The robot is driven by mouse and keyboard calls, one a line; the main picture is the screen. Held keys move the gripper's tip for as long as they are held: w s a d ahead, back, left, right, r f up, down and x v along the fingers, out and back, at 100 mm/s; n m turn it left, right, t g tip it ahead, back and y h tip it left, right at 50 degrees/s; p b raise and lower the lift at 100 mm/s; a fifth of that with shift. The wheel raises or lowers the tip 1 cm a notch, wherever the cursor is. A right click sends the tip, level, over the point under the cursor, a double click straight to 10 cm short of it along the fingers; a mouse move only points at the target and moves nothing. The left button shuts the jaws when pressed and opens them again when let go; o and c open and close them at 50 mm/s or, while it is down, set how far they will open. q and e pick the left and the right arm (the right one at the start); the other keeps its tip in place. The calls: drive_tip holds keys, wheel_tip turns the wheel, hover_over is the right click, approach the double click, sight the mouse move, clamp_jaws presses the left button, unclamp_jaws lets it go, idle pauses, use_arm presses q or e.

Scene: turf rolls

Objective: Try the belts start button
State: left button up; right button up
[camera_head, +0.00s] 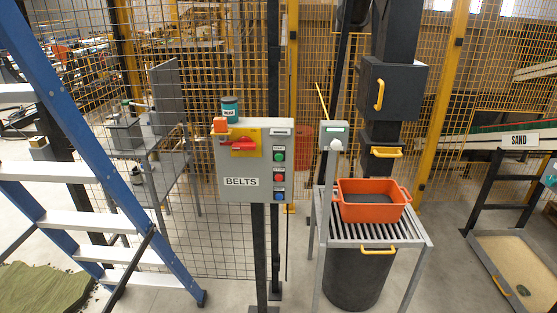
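A grey control box (228,168) labelled BELTS stands on a dark post in the middle of the head view. On its right side is a column of buttons: a green button (279,156) on top, a red button (279,176) below it, and a blue button (279,195) at the bottom. The small labels by the buttons are too small to read. A red rotary handle (243,144) on a yellow plate sits at the upper left of the box face. Neither of my grippers shows in this view, and nothing touches the buttons.
A blue ladder (85,143) stands at left. An orange tub (370,210) rests on a slatted stand (420,243) at right. Yellow-posted mesh fencing runs behind.

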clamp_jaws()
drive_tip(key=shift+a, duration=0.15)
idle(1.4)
